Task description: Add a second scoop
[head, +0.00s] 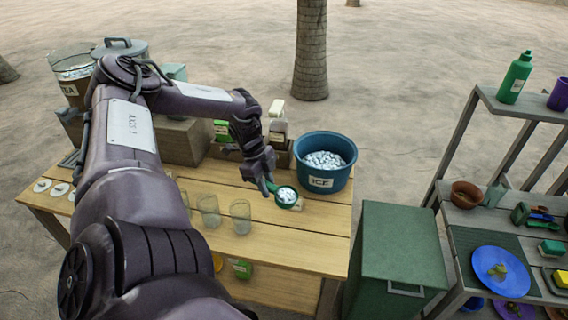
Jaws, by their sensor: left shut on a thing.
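My left gripper (266,184) is shut on a green scoop (293,204), with its round bowl pointing to the right. The scoop holds white ice pieces (287,195) and is above the table, just left of and in front of the ice tub. The blue tub (325,178), labelled ICE, stands at the table's right end and is filled with ice. Two clear glasses (209,211) and (241,218) stand on the table left of the scoop. Another glass is partly hidden behind my left arm. I cannot tell whether the glasses contain ice. My right gripper is not in view.
The wooden table (285,240) is bare at its front right. Small bottles (277,130) and boxes stand behind the gripper. A green bin (395,265) stands right of the table, near a grey shelf (470,215) with dishes. A drinks dispenser (72,75) stands at the back left.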

